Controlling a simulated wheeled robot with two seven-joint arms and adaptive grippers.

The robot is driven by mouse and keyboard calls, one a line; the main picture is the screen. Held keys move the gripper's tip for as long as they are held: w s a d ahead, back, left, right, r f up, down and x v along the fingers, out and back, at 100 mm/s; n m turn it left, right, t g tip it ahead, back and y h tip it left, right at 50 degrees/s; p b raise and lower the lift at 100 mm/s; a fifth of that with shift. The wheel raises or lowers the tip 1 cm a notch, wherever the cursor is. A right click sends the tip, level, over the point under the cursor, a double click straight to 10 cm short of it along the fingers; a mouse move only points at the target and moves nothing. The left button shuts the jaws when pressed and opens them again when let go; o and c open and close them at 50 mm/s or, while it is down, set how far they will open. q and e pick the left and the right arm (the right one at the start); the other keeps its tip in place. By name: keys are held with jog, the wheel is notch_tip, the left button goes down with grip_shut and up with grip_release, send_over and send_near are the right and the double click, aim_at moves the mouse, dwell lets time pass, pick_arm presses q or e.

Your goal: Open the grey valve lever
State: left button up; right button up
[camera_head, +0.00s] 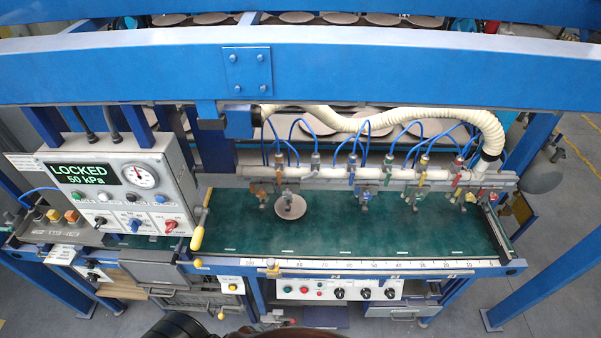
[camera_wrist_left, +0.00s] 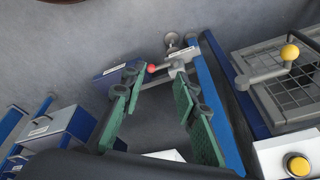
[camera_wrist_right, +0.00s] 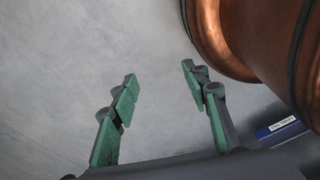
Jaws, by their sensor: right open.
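A row of small valves with coloured handles runs along the cream pipe in the head view. One with a greyish top (camera_head: 315,160) stands left of the blue-handled one (camera_head: 352,163); I cannot tell whether it is the task's lever. The left wrist view shows a grey lever with a red ball knob (camera_wrist_left: 152,69) on a metal fitting (camera_wrist_left: 178,68), beyond the fingertips. My left gripper (camera_wrist_left: 158,85) is open, nothing visibly between its green pads. My right gripper (camera_wrist_right: 160,74) is open and empty above grey floor. Neither gripper shows in the head view.
A control box (camera_head: 160,180) reads LOCKED, 50 kPa. A yellow-handled lever (camera_head: 197,238) is beside it. A yellow-knobbed handle (camera_wrist_left: 290,53) and a blue rail (camera_wrist_left: 222,100) lie right of my left gripper. A copper-coloured cylinder (camera_wrist_right: 225,35) is close to my right gripper.

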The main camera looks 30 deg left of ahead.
pick_arm(q)
jog(key=w+a+r+m+t+p, duration=0.15)
jog(key=w+r+p, duration=0.5)
jog(key=r, duration=1.55)
jog(key=w+r+n+t+p, duration=0.15)
jog(key=w+r+p, duration=0.45)
jog(key=r, duration=1.7)
jog(key=m+t+h, duration=0.2)
jog(key=m+t, duration=0.6)
jog(key=t, duration=0.3)
send_near(305, 179)
notch_tip(305, 179, down, 8)
jog(key=d, duration=0.2)
jog(key=w+r+m+t, duration=0.1)
jog(key=w+r, duration=0.1)
jog(key=w+r+t+p, duration=0.1)
jog(key=w+r, duration=0.1)
jog(key=w, duration=0.1)
jog(key=w+a+r+m+t+p, duration=0.1)
jog(key=w+r, duration=0.2)
jog(key=shift+w+m+t, duration=0.2)
jog(key=shift+m+t, duration=0.1)
jog(key=shift+t, duration=0.1)
jog(key=shift+w+f, duration=0.1)
pick_arm(e)
notch_tip(305, 179, up, 16)
jog(key=shift+w+d, duration=0.15)
jog(key=shift+w, duration=0.3)
